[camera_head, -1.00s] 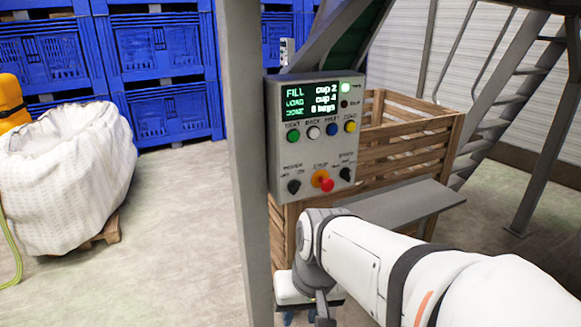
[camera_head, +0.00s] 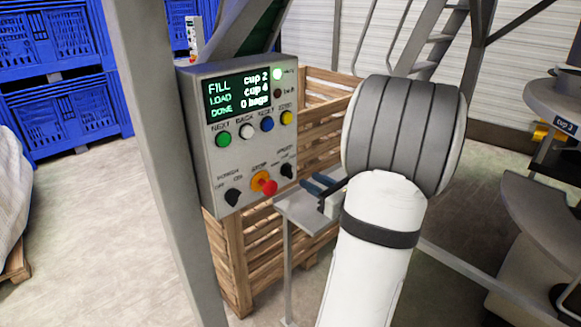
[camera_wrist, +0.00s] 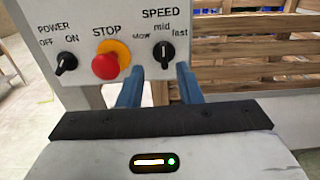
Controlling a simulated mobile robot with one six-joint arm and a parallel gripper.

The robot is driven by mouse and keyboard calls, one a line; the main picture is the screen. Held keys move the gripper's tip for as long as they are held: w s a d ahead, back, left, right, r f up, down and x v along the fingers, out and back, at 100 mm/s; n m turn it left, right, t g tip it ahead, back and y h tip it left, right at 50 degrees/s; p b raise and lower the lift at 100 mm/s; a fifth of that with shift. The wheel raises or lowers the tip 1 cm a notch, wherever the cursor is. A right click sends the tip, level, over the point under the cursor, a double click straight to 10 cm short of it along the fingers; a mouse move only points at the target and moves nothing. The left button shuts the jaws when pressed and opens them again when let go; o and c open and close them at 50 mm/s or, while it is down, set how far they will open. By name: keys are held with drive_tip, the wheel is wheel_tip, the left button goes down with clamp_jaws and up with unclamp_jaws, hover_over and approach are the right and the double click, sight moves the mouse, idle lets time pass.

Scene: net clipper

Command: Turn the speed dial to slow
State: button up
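The speed dial (camera_wrist: 164,55) is a black knob at the lower right of the grey control panel, with "slow" at its left, "mid" above and "fast" at its right. Its pointer seems to point upward, near "mid". It also shows in the head view (camera_head: 287,171). My gripper (camera_wrist: 158,80) is open, its two blue fingers apart, one toward each side of the dial and slightly below it. Nothing is between them. In the head view my gripper (camera_head: 318,187) is just right of the panel, partly hidden by my arm. Contact with the dial cannot be told.
The red stop button (camera_wrist: 106,66) on its yellow base sits left of the dial, with the power knob (camera_wrist: 65,63) farther left. A grey shelf (camera_head: 300,212) juts out below the panel. A wooden crate (camera_head: 262,250) stands behind; a grey post (camera_head: 160,150) is at left.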

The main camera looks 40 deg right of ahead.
sight(292, 168)
drive_tip(key=w+p, duration=0.1)
drive_tip(key=w, duration=0.6)
drive_tip(key=shift+w+a, duration=0.15)
drive_tip(key=shift+c, duration=0.3)
